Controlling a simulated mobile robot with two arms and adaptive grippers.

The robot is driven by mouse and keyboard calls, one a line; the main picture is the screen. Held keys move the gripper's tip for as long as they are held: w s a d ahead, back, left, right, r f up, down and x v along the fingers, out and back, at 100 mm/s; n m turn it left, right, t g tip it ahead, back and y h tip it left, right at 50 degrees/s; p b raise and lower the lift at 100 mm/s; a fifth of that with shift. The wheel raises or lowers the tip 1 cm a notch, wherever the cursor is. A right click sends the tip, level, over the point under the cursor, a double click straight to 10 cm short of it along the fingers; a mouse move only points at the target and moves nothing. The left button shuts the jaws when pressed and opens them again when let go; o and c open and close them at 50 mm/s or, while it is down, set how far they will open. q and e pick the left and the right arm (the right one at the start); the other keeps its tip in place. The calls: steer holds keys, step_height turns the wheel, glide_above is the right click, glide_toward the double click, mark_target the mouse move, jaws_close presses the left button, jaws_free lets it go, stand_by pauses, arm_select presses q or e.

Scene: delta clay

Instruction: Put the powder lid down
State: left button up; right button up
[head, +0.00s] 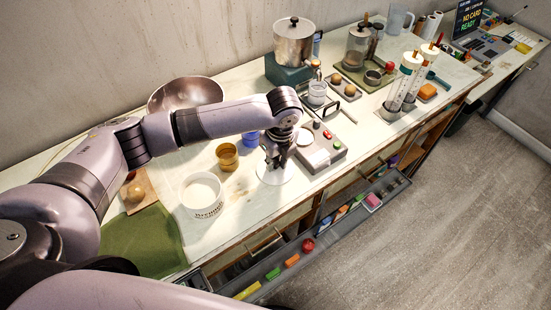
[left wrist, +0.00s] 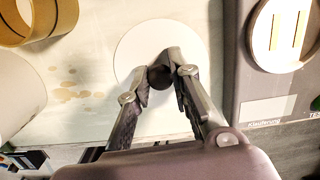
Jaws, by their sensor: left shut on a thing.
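The powder lid (head: 268,179) is a flat white disc with a dark round knob. It also shows in the left wrist view (left wrist: 140,45), with its knob between the fingertips. My left gripper (head: 277,160) points down and is shut on the knob; it also shows in the left wrist view (left wrist: 160,74). The lid is level, at or just above the pale worktop; I cannot tell whether it touches. The white powder tub (head: 203,207) stands open to the left, with pale powder inside. My right gripper is not in view.
An amber cup (head: 228,161) and a blue cup (head: 250,139) stand left of the lid. A grey device with buttons (head: 322,152) is close on its right. A steel bowl (head: 186,93) is behind my arm. An open drawer (head: 310,246) with colored blocks lies below the front edge.

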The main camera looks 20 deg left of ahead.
mark_target(279, 171)
arm_select(q)
steer(key=shift+f, duration=0.15)
steer(key=o, duration=0.8)
steer(key=shift+s+d+r+b, duration=0.2)
steer(key=shift+r+b, duration=0.25)
steer(key=shift+r, duration=1.6)
steer(key=shift+s+d+r+b, duration=0.15)
steer(key=shift+r+b, duration=0.3)
steer(key=shift+r, duration=1.6)
steer(key=shift+s+d+r+b, duration=0.1)
steer(key=shift+d+r+b, duration=0.25)
steer(key=shift+r, duration=1.7)
